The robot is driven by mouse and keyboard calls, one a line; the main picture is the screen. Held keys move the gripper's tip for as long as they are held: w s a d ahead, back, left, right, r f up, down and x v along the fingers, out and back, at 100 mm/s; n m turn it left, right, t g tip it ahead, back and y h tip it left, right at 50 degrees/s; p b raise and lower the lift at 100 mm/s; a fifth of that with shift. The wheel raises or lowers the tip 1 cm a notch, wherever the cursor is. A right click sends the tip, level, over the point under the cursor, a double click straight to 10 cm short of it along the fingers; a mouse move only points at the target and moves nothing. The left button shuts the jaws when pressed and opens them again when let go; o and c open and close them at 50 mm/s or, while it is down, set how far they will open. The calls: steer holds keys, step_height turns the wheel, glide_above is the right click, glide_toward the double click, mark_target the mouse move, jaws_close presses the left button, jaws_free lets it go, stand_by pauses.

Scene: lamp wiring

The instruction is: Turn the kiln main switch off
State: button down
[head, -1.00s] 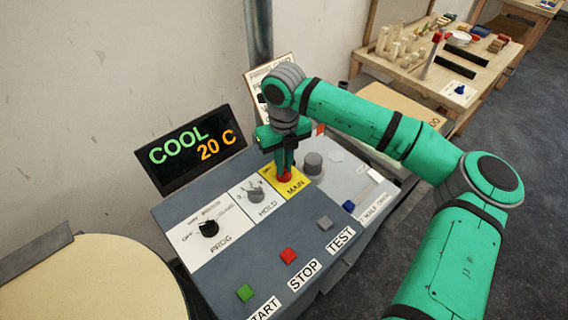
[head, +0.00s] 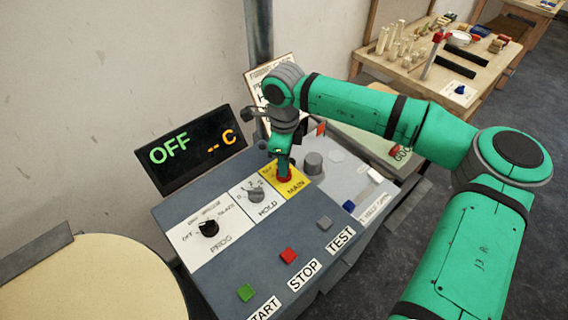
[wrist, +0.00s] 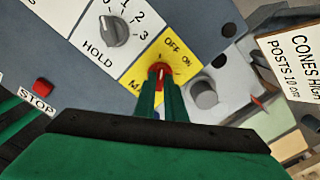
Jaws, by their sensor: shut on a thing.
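The red main switch (head: 284,179) sits on the yellow MAIN plate (head: 297,187) of the grey kiln panel. In the wrist view the red switch (wrist: 160,70) shows between my fingertips, with OFF and ON printed above it on the yellow plate (wrist: 178,52). My gripper (head: 284,172) points down and is shut on the switch; it also shows in the wrist view (wrist: 161,85). The fingers hide part of the knob, so its exact pointing is hard to tell. The display (head: 190,148) reads OFF in green and "-- C" in orange.
The HOLD knob (head: 255,195) and PROG knob (head: 208,228) lie left of the switch. A grey round knob (head: 313,162) stands close on its right. Green (head: 245,292), red (head: 289,256) and grey (head: 325,223) buttons line the front. A paper sign (wrist: 297,55) stands behind.

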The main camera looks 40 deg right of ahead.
steer(key=shift+d+n, duration=0.1)
steer(key=shift+n, duration=0.7)
steer(key=c, duration=1.8)
jaws_free()
step_height(320, 180, up, 11)
steer(key=shift+f, duration=0.1)
